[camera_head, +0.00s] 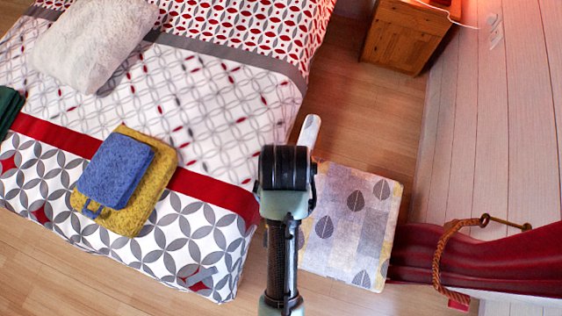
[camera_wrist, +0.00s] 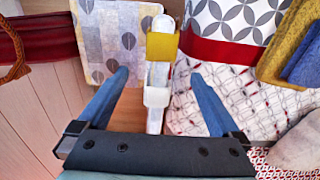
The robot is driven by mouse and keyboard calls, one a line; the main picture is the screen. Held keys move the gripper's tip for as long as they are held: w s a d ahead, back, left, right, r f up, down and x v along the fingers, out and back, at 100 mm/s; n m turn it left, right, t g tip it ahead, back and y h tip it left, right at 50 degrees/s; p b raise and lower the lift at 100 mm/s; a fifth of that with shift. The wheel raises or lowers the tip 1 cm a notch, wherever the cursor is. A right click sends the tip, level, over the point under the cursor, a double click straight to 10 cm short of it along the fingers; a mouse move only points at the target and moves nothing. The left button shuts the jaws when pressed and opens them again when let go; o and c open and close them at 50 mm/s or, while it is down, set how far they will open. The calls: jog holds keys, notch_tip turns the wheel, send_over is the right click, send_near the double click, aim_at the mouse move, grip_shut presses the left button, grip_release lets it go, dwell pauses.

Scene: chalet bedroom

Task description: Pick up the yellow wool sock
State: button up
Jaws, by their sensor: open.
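In the wrist view, a small yellow piece (camera_wrist: 162,46), which looks like the yellow wool sock, lies across a narrow white object (camera_wrist: 156,97). My gripper (camera_wrist: 160,76) is open, with its two blue fingers spread to either side of the white object. The yellow piece shows just beyond the fingertips, between their lines. Nothing is between the fingers' grip. I cannot tell the height left between fingers and sock. In the head view, my arm hides the sock; only a rounded end of the white object (camera_head: 309,131) shows.
The bed (camera_head: 215,120) is at left, with a blue folded towel (camera_head: 115,168) on a yellow towel (camera_head: 150,190) and a pale cushion (camera_head: 92,40). A leaf-patterned seat (camera_head: 345,225) stands right of my arm. A red curtain (camera_head: 480,260) and wooden cabinet (camera_head: 402,38) are at right.

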jog(key=f, duration=0.5)
jog(key=s+f, duration=0.1)
jog(key=f, duration=0.2)
jog(key=shift+a+f, duration=0.15)
notch_tip(320, 180, down, 4)
jog(key=shift+a+f+p, duration=0.1)
jog(key=shift+p, duration=0.25)
jog(key=c, duration=1.2)
jog(key=shift+w+r, duration=0.1)
jog(key=shift+r, duration=0.1)
